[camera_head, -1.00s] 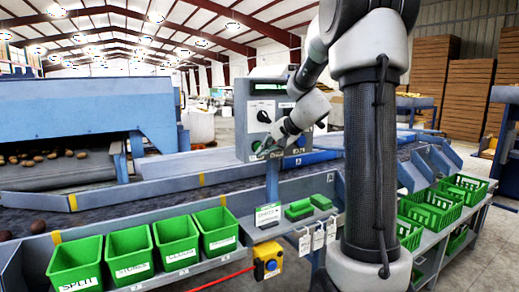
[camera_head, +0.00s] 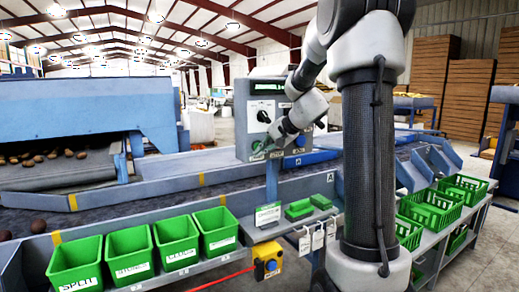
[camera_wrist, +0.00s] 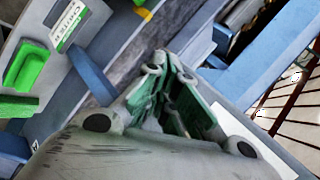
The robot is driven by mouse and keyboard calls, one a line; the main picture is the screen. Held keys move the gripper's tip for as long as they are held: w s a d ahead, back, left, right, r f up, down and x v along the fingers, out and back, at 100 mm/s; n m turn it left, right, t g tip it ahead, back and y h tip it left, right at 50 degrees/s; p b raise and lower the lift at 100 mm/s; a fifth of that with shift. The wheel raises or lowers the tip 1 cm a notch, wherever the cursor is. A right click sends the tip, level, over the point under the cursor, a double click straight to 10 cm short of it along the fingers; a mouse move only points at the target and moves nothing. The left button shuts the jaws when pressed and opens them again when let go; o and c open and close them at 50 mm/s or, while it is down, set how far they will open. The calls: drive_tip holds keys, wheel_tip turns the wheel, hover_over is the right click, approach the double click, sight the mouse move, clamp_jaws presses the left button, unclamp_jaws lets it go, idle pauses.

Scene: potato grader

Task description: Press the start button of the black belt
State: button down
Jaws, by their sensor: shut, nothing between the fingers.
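My gripper (camera_head: 259,153) is at the lower left of the panel face, shut and empty. Whether it touches the panel, I cannot tell. My gripper and wrist cover part of the lower panel, and the start button cannot be made out. In the wrist view, the closed fingers (camera_wrist: 168,68) point up the picture. The black belt (camera_head: 130,206) runs behind the shelf.
Several green bins (camera_head: 127,252) stand along the front shelf at left. A yellow box with a blue button (camera_head: 267,265) hangs from the shelf edge, with a red cord (camera_head: 222,279) running left. Green crates (camera_head: 431,208) stand at right. Potatoes (camera_head: 40,157) lie on the upper left conveyor.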

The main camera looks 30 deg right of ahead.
drive_tip(key=shift+w, duration=0.5)
idle(0.5)
drive_tip(key=shift+s, duration=0.95)
